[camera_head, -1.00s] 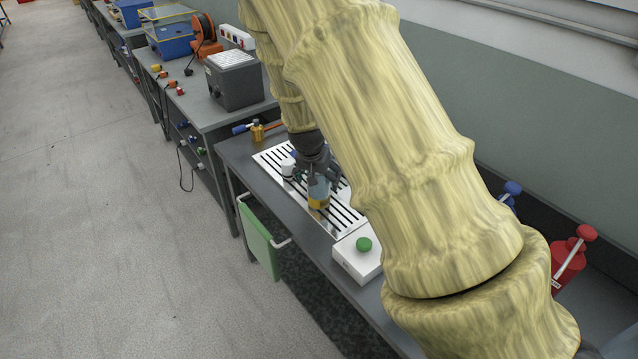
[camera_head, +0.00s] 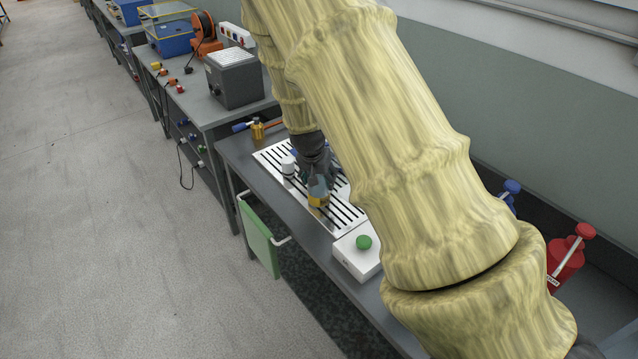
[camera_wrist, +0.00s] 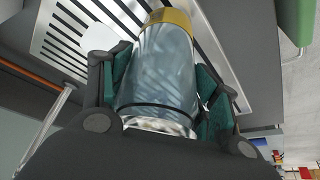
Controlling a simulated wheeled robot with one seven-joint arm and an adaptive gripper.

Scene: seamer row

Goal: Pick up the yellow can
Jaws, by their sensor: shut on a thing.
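The yellow can (camera_head: 317,200) has a clear grey-blue body with a yellow band at its lower end. In the head view it is upright at the slotted metal tray (camera_head: 343,221); I cannot tell whether its base touches the slats. My gripper (camera_head: 317,181) comes down from above and is shut on the can's upper part. In the wrist view the can (camera_wrist: 160,62) lies between the two green-padded fingers of my gripper (camera_wrist: 162,88), its yellow end farthest from the palm. The fingers hide part of its sides.
A small white container (camera_head: 288,168) stands on the tray left of the can. A white box with a green button (camera_head: 363,243) is in front of the tray. A green panel (camera_head: 260,240) hangs at the bench's edge. A red can (camera_head: 566,258) stands at right.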

